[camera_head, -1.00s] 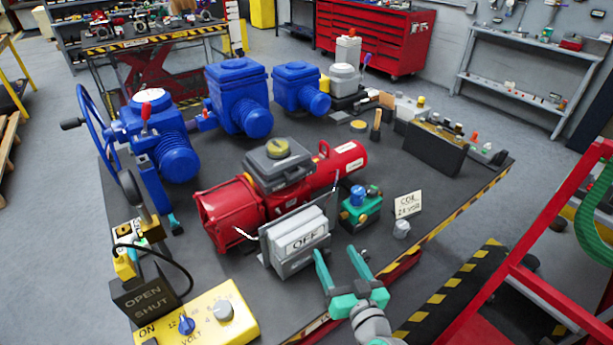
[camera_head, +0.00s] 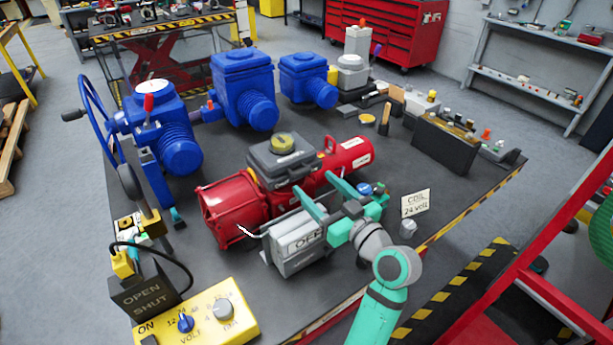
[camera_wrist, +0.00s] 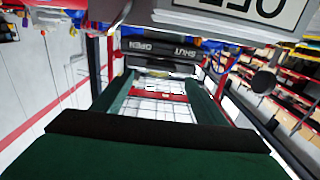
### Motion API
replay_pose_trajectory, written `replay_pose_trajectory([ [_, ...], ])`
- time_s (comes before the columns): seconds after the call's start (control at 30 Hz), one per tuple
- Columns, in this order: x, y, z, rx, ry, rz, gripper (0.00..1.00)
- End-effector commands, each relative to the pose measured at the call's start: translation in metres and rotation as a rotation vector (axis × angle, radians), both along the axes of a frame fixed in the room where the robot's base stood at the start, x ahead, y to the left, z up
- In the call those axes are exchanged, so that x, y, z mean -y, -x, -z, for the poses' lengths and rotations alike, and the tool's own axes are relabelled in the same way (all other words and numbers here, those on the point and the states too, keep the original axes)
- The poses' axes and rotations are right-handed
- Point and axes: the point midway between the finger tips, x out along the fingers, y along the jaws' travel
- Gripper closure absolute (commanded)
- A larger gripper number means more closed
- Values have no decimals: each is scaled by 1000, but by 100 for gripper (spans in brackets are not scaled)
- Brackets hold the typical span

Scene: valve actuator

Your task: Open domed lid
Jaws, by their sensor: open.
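A red actuator (camera_head: 235,208) lies on the dark table, with a grey box-shaped housing (camera_head: 265,168) on top. A yellow round cap (camera_head: 282,143) sits on the housing's top; it looks like the domed lid, but I cannot be sure. My gripper (camera_head: 311,181) is open and empty, its teal fingers pointing up-left at the right side of the housing. Whether they touch it I cannot tell. In the wrist view both dark green fingers (camera_wrist: 160,85) stand apart with nothing between them. The domed part does not show clearly there.
A COIL sign (camera_head: 415,203) stands to the right. Blue valves (camera_head: 243,85) stand behind.

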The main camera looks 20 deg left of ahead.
Motion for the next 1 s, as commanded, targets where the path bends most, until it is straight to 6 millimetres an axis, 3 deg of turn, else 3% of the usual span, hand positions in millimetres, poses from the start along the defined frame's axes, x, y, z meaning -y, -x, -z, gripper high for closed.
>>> replay_pose_trajectory([
  [0.3, -33, -26, -1, 1, 0, 0, 34],
  [0.7, -42, -29, 0, 1, -1, -4, 34],
  [0.77, -42, -29, 0, 1, -1, -4, 46],
  [0.93, -41, -29, 0, 1, -1, -4, 87],
  [0.97, -41, -29, 0, 1, -1, -4, 94],
  [1.0, -41, -29, 0, 0, 0, -3, 94],
])
